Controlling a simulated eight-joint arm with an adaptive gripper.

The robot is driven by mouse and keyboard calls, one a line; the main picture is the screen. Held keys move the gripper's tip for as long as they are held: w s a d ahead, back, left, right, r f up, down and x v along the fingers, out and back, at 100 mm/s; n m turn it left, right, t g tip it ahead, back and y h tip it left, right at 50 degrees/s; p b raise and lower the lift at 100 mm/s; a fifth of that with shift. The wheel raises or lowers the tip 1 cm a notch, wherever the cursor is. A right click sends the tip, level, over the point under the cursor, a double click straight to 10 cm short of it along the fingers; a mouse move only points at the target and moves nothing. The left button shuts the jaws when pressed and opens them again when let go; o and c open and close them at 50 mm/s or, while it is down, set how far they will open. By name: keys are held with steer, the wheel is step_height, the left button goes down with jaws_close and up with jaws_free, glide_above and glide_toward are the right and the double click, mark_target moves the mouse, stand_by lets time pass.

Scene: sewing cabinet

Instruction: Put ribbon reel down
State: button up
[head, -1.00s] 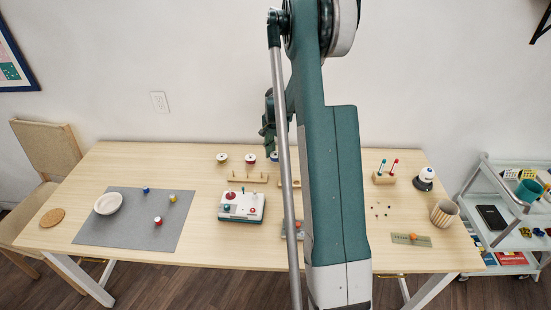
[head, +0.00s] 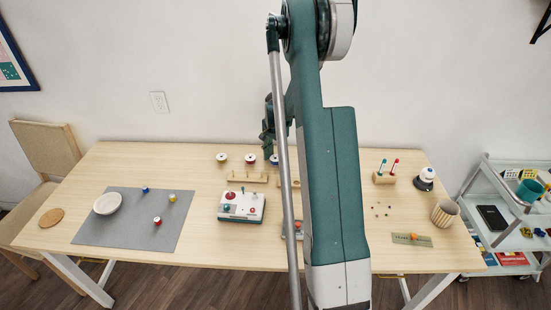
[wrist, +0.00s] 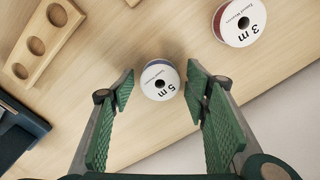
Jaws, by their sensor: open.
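A white-faced ribbon reel marked 5 m (wrist: 160,82), with a blue edge, stands on the table in the wrist view. In the head view it is a small white and blue reel (head: 274,158), partly hidden by my arm. My gripper (wrist: 160,89) is open, with a green-padded finger on either side of the reel and a visible gap to each. It shows from the side in the head view (head: 268,138), just above the reel. A second reel marked 3 m (wrist: 240,22), with a red edge, stands to the right in the wrist view.
Another reel (head: 222,158) stands left in the row. A wooden holder with round holes (wrist: 42,42) is at the wrist view's upper left. A peg rack (head: 248,178) and a red-and-white device (head: 242,206) are in front. The grey mat (head: 125,232) lies left.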

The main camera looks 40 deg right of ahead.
steer(key=shift+r, duration=0.15)
step_height(320, 180, up, 12)
steer(key=p, duration=0.2)
stand_by(0.5)
stand_by(0.6)
steer(key=shift+a+r, duration=0.1)
